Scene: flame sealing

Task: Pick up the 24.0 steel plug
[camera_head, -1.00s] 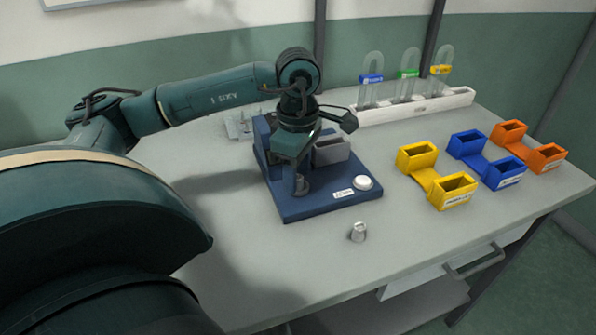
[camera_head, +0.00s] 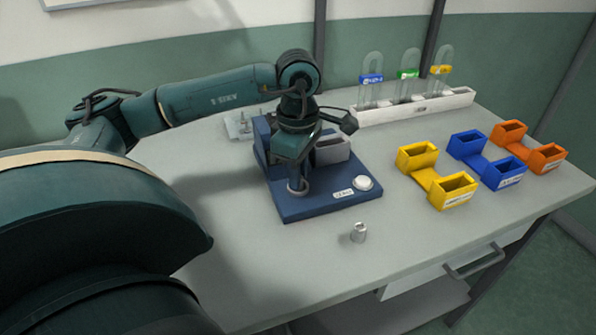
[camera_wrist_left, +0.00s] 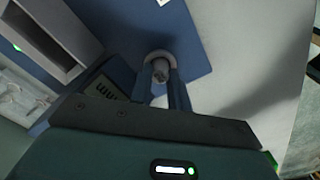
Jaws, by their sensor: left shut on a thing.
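My left gripper (camera_head: 297,187) points down over the front left part of a blue fixture (camera_head: 318,207). In the left wrist view my left gripper (camera_wrist_left: 160,82) has its two fingers on either side of a small grey metal piece, seemingly the steel plug (camera_wrist_left: 160,68), and is shut on it. A pale ring (camera_wrist_left: 158,54) shows around the piece at the fixture. I cannot read a size on it, and the fingers hide its sides. Another small metal piece (camera_head: 358,232) stands on the table in front of the fixture. My right gripper is not in view.
The fixture has a grey block (camera_head: 331,150) and a white button (camera_head: 363,183). Yellow (camera_head: 436,181), blue (camera_head: 467,144) and orange (camera_head: 511,133) holders stand to the right. A white rack (camera_head: 430,107) with glass tubes is at the back. The table front is mostly clear.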

